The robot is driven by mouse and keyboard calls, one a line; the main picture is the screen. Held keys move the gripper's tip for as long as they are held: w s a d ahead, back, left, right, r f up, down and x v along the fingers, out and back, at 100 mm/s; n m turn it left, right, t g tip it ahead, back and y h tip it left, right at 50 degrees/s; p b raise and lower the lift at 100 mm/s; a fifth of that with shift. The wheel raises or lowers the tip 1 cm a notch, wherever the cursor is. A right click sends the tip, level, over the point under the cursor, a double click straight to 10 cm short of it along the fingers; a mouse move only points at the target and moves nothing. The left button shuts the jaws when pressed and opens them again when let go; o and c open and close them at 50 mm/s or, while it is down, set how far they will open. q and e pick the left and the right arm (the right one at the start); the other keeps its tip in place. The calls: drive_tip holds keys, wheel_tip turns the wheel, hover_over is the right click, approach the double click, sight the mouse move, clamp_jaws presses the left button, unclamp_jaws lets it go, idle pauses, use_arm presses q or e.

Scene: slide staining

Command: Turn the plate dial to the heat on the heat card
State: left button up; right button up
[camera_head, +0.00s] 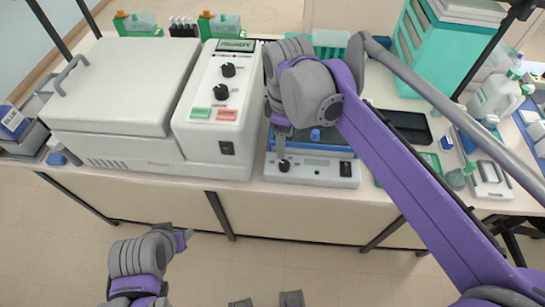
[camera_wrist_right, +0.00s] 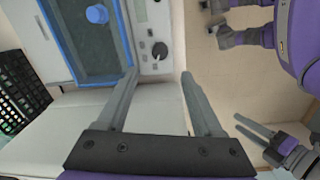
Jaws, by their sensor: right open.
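The plate unit stands at the bench's front edge, a white housing (camera_head: 318,172) with a blue-rimmed dark top. Its black plate dial (camera_head: 284,166) is on the left of the front panel. In the right wrist view the dial (camera_wrist_right: 160,50) lies just beyond the fingertips, between their lines. My right gripper (camera_wrist_right: 160,76) is open and empty, pointing at the dial. In the head view it is mostly hidden by its own wrist. My left gripper (camera_head: 183,240) is low in front of the bench; its fingers look apart in the right wrist view (camera_wrist_right: 253,130). I cannot identify the heat card.
A large white machine (camera_head: 125,85) with knobs and green and red labels stands left of the plate unit. A blue cap (camera_head: 316,134) sits on the plate's top. A dark tray (camera_head: 405,125) and teal racks (camera_head: 410,55) are to the right.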

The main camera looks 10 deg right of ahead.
sight(284, 163)
drive_tip(key=f, duration=1)
drive_tip(key=shift+w+d+b, duration=0.15)
drive_tip(key=shift+d+b, duration=0.05)
drive_tip(key=shift+b, duration=0.15)
clamp_jaws()
